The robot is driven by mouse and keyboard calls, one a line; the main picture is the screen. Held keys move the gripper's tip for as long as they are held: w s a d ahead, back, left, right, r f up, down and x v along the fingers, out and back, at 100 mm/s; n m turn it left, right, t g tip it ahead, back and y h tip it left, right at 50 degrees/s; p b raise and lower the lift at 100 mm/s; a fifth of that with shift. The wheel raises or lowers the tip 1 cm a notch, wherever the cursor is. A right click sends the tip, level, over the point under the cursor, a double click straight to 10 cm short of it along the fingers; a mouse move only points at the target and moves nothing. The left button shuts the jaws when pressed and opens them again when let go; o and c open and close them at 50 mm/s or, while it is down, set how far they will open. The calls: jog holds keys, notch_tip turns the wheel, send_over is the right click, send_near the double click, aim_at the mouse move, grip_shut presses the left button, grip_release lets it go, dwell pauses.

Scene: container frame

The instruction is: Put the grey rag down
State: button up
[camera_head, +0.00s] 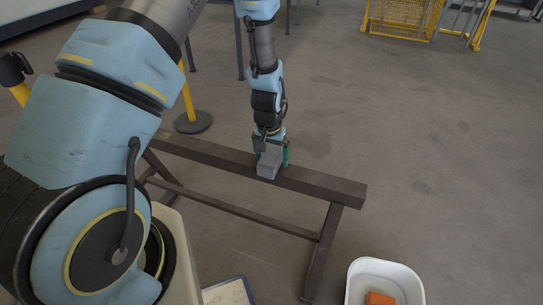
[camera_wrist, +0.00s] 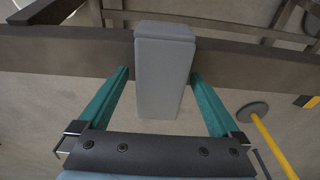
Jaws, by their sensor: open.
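The grey rag (camera_head: 269,165) is a folded, block-shaped bundle on the dark beam (camera_head: 325,186) of a trestle frame. My gripper (camera_head: 272,160) is over the beam, with its teal fingers on either side of the rag. In the wrist view the rag (camera_wrist: 163,70) lies between the fingertips of my gripper (camera_wrist: 159,72) and across the beam (camera_wrist: 60,52). The jaws are open, with the tips very close to the rag's sides. I cannot tell whether either finger touches it. The rag's underside is hidden.
A white tub (camera_head: 358,268) with an orange item (camera_head: 381,298) stands on the floor at the lower right. A yellow post with a round dark base (camera_head: 193,123) stands behind the beam's left part. A yellow cage (camera_head: 402,18) is at the back right. Floor on the right is clear.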

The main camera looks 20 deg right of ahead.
aim_at(270, 158)
notch_tip(270, 158, up, 12)
jog(key=s+a+b, duration=0.1)
jog(key=shift+r+b, duration=0.15)
jog(key=shift+b, duration=0.2)
jog(key=w+a+r+n, duration=0.1)
jog(key=a+r+n, duration=0.15)
jog(key=a, duration=0.35)
jog(key=w+a+r+n, duration=0.1)
jog(key=w+a+r, duration=0.15)
jog(key=a, duration=0.45)
jog(key=s+a+r+n, duration=0.2)
jog(key=s+a+r, duration=0.1)
jog(key=a, duration=0.5)
jog(key=s+a+r+n, duration=0.2)
jog(key=s+a+r, duration=0.1)
jog(key=a, duration=0.5)
jog(key=shift+s+r+t+y, duration=0.15)
jog(key=shift+s+t+y, duration=0.15)
jog(key=shift+y, duration=0.1)
jog(key=shift+a, duration=0.1)
jog(key=shift+w+r+p, duration=0.1)
jog(key=shift+r+p, duration=0.8)
